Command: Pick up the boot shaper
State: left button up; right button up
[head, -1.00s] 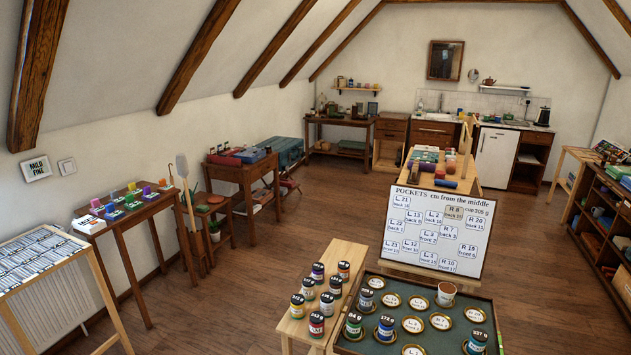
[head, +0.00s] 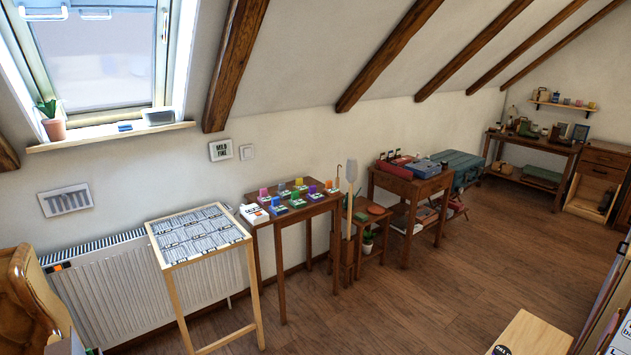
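I cannot make out a boot shaper for certain in the head view. Small dark items stand in an open-fronted wooden cabinet (head: 598,187) at the far right, too small to tell what they are. Neither of my grippers is in view.
A bench corner (head: 530,338) is at bottom right. The floor (head: 440,285) between is clear.

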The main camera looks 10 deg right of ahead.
aim_at(555, 138)
jog(key=i+j+z, duration=0.1)
jog(key=i, duration=0.4)
jog(key=i+j+z, duration=0.1)
jog(key=i, duration=0.35)
jog(key=i+j, duration=0.2)
jog(key=i, duration=0.3)
jog(key=i+l+z, duration=0.2)
jog(key=i+z, duration=0.6)
jog(key=i+j+z, duration=0.1)
jog(key=i+z, duration=0.6)
jog(key=i, duration=0.55)
jog(key=i+j+z, duration=0.1)
jog(key=i+z, duration=0.2)
jog(key=i, duration=0.5)
jog(key=i+l+z, duration=0.1)
jog(key=i+z, duration=0.15)
jog(key=i, duration=0.55)
jog(key=i+z, duration=0.3)
jog(key=i, duration=0.5)
jog(key=i+l+u, duration=0.15)
jog(key=i+u, duration=0.3)
jog(key=i, duration=2.95)
jog(key=i+u, duration=0.2)
jog(key=i, duration=0.3)
jog(key=i+l+u, duration=0.15)
jog(key=i, duration=0.3)
jog(key=i+u, duration=0.2)
jog(key=i, duration=0.3)
